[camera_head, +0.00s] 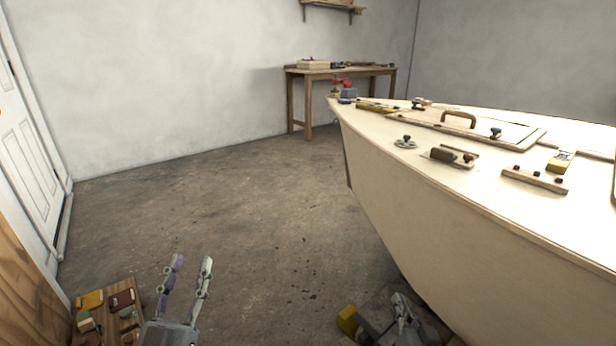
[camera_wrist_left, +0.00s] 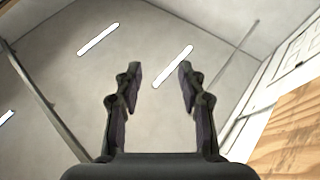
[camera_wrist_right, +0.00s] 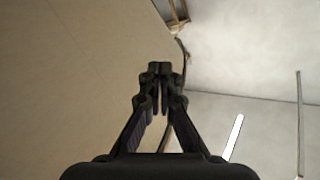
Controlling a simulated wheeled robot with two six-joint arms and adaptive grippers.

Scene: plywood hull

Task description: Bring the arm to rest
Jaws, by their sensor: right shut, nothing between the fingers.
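My left gripper (camera_head: 186,285) is at the bottom left of the head view, over the concrete floor. Its fingers are apart and point up; the left wrist view shows the same open fingers (camera_wrist_left: 160,80) with nothing between them. My right gripper (camera_head: 402,305) is at the bottom of the head view, low beside the hull's side. In the right wrist view its fingertips (camera_wrist_right: 160,70) meet, with nothing held, and the hull's side fills the left. Most of both arms is out of view.
The plywood hull (camera_head: 430,215) fills the right, with cleats, a handle and small tools on its deck (camera_head: 480,190). A wooden bench (camera_head: 340,72) stands at the far wall. Small items lie on a wooden surface (camera_head: 110,318) at bottom left. The floor (camera_head: 220,210) between is clear.

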